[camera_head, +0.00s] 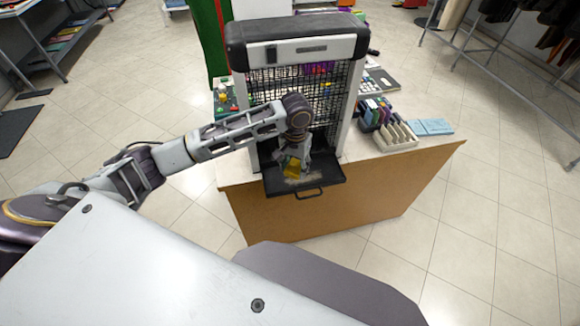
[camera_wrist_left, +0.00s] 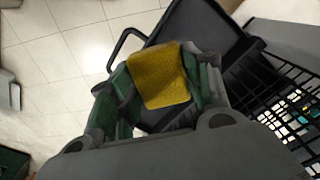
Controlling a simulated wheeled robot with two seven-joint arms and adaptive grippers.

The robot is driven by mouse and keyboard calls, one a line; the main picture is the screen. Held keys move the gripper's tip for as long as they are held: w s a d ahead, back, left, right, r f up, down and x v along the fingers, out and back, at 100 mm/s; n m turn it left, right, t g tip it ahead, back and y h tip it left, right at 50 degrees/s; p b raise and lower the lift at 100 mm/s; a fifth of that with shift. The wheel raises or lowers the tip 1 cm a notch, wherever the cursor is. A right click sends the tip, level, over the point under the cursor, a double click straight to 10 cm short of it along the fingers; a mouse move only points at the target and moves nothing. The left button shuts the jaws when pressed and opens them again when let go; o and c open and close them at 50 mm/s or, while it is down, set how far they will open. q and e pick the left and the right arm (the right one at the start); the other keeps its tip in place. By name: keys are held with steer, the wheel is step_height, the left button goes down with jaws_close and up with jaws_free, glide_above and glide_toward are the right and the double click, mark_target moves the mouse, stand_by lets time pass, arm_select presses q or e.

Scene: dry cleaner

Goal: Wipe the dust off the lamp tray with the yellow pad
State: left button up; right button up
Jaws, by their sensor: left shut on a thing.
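The yellow pad (camera_head: 291,167) is held by my left gripper (camera_head: 292,163) over the lamp tray. In the left wrist view the pad (camera_wrist_left: 160,75) sits between the gripper's green-sided fingers (camera_wrist_left: 160,85). The lamp tray (camera_head: 330,172) is a black pull-out tray with a handle, at the bottom front of a caged lamp unit (camera_head: 298,45). A pale dusty patch shows on the tray beside the pad. The tray also shows in the wrist view (camera_wrist_left: 200,30). I cannot tell whether the pad touches it. My right gripper is not in view.
The unit stands on a brown counter (camera_head: 420,175). Its wire grille (camera_head: 330,95) rises right behind the tray. To the right are a cream divided rack (camera_head: 396,137), dark card holders (camera_head: 376,112) and blue booklets (camera_head: 431,127). The tiled floor left of the counter is clear.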

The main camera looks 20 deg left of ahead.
arm_select(q)
steer(key=w+d+r+p, duration=0.3)
steer(key=d+r+p, duration=0.5)
steer(key=d, duration=0.1)
steer(key=w+a+f+n+p, duration=0.1)
steer(key=w+f+n, duration=0.4)
steer(key=f+n, duration=0.3)
steer(key=shift+w+a+f+p, duration=0.2)
steer(key=shift+f+p, duration=0.05)
steer(key=shift+p, duration=0.1)
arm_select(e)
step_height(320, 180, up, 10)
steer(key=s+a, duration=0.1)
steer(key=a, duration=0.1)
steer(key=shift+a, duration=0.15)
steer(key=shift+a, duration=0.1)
